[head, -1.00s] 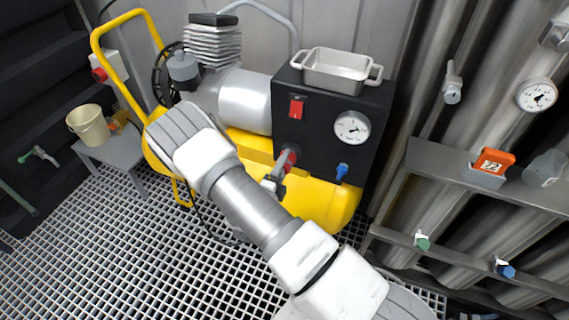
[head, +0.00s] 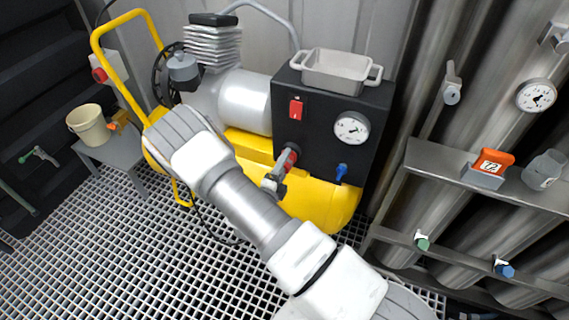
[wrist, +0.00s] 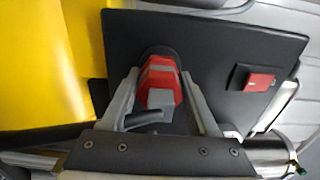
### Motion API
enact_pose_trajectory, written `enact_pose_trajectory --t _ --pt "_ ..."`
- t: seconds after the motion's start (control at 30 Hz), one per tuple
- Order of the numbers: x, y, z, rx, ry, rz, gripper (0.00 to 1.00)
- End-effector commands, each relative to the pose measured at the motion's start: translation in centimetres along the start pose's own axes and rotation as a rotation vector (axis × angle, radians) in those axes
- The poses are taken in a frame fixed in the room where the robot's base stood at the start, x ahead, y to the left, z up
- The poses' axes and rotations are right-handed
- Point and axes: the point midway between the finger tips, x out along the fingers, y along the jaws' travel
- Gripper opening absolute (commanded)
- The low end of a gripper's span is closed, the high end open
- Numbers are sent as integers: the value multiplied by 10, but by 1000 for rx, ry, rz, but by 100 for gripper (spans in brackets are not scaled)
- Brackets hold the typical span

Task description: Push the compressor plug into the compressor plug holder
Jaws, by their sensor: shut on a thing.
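The compressor plug (wrist: 160,83), red with a grey band, sits between the two grey fingers of my gripper (wrist: 160,92) in the wrist view. My gripper is shut on it. In the head view the plug (head: 291,157) shows as a small red piece at the lower left of the black compressor panel, with my gripper (head: 279,173) just below it. The plug's far end meets a dark round compressor plug holder (wrist: 158,52) on the panel. How deep it sits in the holder is hidden by the plug itself.
The black panel (head: 325,122) carries a red switch (head: 296,108), a gauge (head: 351,128) and a blue valve (head: 342,171). A metal tray (head: 336,72) stands on top. The yellow tank (head: 320,200) lies below. A steel shelf (head: 440,160) stands at the right.

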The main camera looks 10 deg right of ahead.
Motion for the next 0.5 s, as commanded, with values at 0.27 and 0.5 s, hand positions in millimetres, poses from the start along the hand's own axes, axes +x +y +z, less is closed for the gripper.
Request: enact_pose_trajectory --t 0.27,0.5 --pt "6 0 0 0 0 0 0" --pt "8 0 0 0 0 0 84"
